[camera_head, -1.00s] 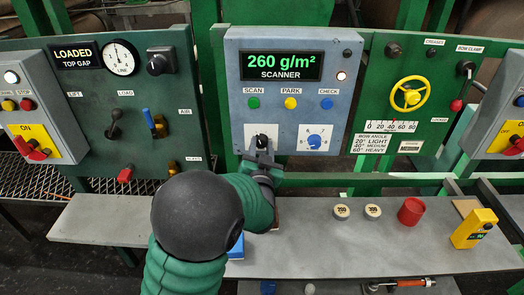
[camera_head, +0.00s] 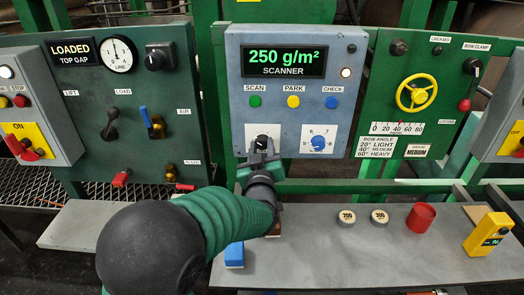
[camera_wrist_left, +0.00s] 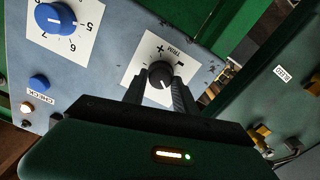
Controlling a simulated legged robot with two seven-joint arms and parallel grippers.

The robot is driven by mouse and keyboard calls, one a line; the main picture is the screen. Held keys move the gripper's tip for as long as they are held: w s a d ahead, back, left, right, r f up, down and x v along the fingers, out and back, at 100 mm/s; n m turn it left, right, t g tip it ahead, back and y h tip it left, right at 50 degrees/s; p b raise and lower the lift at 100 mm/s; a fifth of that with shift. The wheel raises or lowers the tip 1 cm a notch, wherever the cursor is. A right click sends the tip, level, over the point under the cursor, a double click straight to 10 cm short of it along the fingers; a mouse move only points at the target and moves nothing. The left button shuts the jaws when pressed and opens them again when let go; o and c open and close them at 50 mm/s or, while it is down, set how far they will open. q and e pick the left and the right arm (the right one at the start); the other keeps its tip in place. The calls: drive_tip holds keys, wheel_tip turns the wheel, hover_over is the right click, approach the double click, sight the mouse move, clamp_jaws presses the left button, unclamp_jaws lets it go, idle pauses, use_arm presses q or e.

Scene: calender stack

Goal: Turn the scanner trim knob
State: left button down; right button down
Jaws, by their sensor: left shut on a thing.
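The grey-blue scanner panel (camera_head: 347,105) stands upright at centre in the head view. Its display (camera_head: 284,60) reads 250 g/m². The black trim knob (camera_head: 262,141) sits at its lower left on a white plate, partly hidden by my gripper. In the left wrist view the trim knob (camera_wrist_left: 160,74) shows its white pointer line, with TRIM, plus and minus marked on the plate. My left gripper (camera_head: 262,152) is shut on the knob, one finger on each side; the fingers also show in the left wrist view (camera_wrist_left: 160,84). My right gripper is out of view.
A blue numbered knob (camera_head: 318,143) is right of the trim knob. SCAN, PARK and CHECK buttons (camera_head: 293,102) lie above. A blue block (camera_head: 234,255), two round weights (camera_head: 347,217), a red cup (camera_head: 421,217) and a yellow device (camera_head: 488,235) stand on the grey shelf (camera_head: 330,262).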

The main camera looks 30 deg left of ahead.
use_arm(q)
drive_tip(key=shift+d+f, duration=0.1)
drive_tip(key=shift+f, duration=0.3)
drive_tip(key=c, duration=1.3)
unclamp_jaws()
drive_tip(key=o, duration=0.3)
drive_tip(key=shift+w, duration=0.2)
drive_tip(key=shift+s+r, duration=0.1)
drive_tip(key=shift+r, duration=0.05)
